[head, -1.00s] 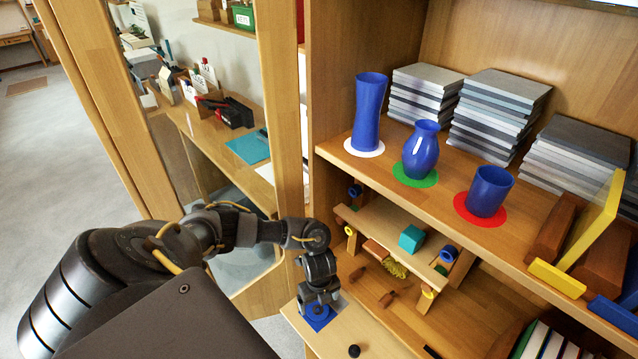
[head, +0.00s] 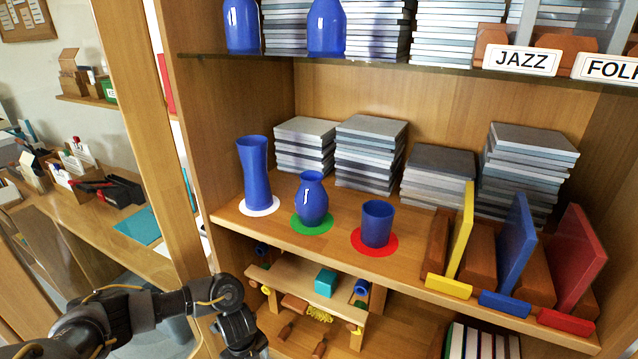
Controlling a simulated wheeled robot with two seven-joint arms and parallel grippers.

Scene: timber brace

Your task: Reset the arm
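My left arm comes in from the lower left in the head view, bent at a joint in front of the cabinet's left side. Its wrist and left gripper (head: 243,340) point down at the bottom edge of the picture, left of the lower shelf. The fingertips are cut off or too dark to make out, so I cannot tell if they are open or shut. My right arm and gripper are not in view.
The shelf holds a tall blue vase (head: 254,172), a round blue vase (head: 312,199) and a blue cup (head: 376,223) on coloured discs. A small bench (head: 298,281) with a teal cube (head: 326,283) stands below. A cabinet post (head: 150,140) rises left.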

